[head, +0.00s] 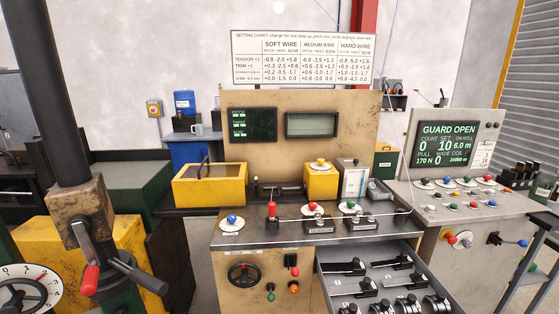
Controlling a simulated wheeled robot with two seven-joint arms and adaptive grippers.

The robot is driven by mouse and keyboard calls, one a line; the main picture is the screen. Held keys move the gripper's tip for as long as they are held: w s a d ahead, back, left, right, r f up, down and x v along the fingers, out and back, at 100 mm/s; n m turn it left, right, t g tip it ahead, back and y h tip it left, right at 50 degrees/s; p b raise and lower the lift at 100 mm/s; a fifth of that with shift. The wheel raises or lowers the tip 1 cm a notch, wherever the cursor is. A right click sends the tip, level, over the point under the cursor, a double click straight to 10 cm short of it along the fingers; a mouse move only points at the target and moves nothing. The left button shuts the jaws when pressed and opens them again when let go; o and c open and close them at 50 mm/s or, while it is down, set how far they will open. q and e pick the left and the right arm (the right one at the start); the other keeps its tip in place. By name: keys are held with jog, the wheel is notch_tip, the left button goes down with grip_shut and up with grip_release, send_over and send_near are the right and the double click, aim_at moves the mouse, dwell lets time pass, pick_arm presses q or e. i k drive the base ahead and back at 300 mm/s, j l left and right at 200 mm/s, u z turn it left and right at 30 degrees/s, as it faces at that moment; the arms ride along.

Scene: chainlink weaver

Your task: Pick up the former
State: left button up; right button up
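An open drawer (373,260) juts from the front right of the tan machine. In it lie several black metal tools in slots: a flat dark one with a knob at back left (346,267), another at back right (398,262), and further dark ones in the row in front (403,282). Round metal pieces (408,304) stand at the drawer's front, partly cut by the picture's lower edge. I cannot tell which piece is the former. Neither of my grippers shows in the head view.
The tan machine (260,268) carries a handwheel and coloured buttons. A control console (461,150) at right reads "GUARD OPEN". A dark upright post with a red-handled crank (88,279) rises at far left.

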aim_at(355, 268)
jog(key=k+l+u, duration=0.1)
jog(key=l+u, duration=0.15)
jog(key=l, duration=0.2)
jog(key=k+l+u, duration=0.2)
jog(key=l, duration=0.25)
jog(key=l+u, duration=0.25)
jog(key=l, duration=0.2)
jog(key=k+l+u, duration=0.5)
jog(key=l, duration=0.2)
